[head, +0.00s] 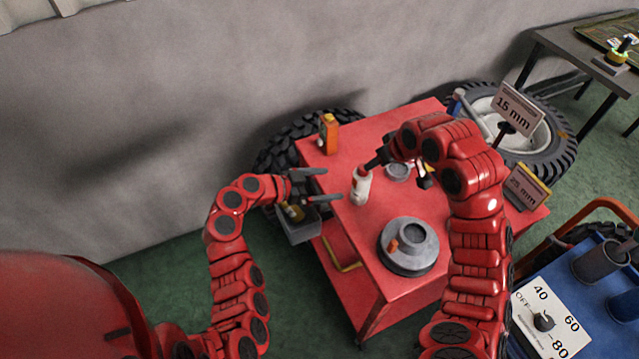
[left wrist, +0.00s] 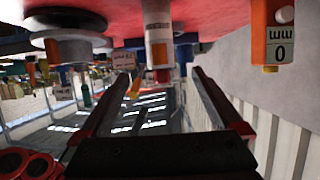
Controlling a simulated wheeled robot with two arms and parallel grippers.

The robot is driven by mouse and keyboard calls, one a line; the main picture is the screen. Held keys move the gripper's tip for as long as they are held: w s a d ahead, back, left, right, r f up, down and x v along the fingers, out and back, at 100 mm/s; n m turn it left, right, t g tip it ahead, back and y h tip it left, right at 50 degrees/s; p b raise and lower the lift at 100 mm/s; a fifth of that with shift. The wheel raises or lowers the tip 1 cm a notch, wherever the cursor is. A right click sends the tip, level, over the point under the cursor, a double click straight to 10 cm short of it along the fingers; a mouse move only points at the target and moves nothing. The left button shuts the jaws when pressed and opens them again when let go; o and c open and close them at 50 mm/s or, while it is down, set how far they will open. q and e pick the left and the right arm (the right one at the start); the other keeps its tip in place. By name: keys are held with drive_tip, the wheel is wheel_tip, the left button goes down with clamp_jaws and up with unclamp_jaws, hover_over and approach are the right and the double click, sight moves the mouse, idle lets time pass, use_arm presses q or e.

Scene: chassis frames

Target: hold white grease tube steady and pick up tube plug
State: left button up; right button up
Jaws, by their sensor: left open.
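The white grease tube (head: 361,189) stands upright on the red cart top, with a reddish-orange top that may be the tube plug (head: 364,171). My right gripper (head: 371,164) is by the tube's top, pointing left and down. Whether its jaws are closed or touch the plug cannot be told.
A grey bin (head: 298,230) hangs at the cart's left side. Tyres lie behind, and a 15 mm sign (head: 516,108) stands right.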

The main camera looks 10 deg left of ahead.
sight(370, 179)
use_arm(q)
drive_tip(key=x, duration=1.5)
drive_tip(key=shift+w+d+f, duration=0.1)
drive_tip(key=shift+d+f, duration=0.05)
drive_tip(key=shift+f, duration=0.05)
drive_tip(key=shift+c, duration=0.3)
